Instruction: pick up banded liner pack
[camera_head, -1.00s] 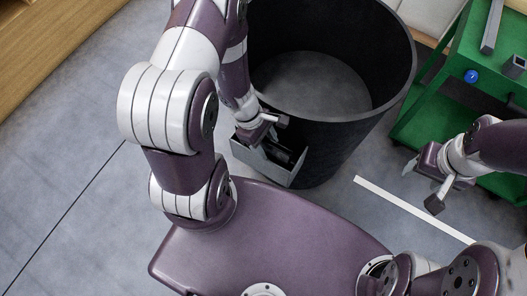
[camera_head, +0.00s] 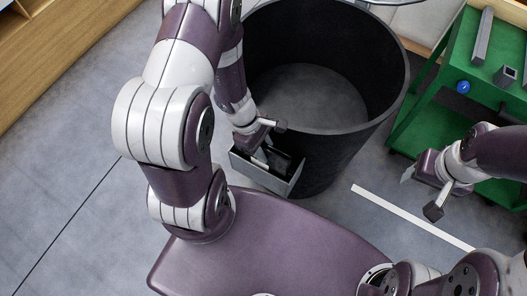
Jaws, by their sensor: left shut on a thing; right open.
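A dark pack (camera_head: 282,164), which looks like the banded liner pack, sits in a grey open-topped holder (camera_head: 262,176) at the near side of the large black bin (camera_head: 335,160). Its bands cannot be made out. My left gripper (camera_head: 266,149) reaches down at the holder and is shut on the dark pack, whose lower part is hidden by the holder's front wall. My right gripper (camera_head: 421,193) is open and empty, over the floor to the right of the bin.
A green cart (camera_head: 447,65) with grey metal pieces on top stands at the right, near my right arm. A white strip (camera_head: 405,214) lies on the floor. A wooden cabinet (camera_head: 60,45) is at the upper left. The grey floor at the left is clear.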

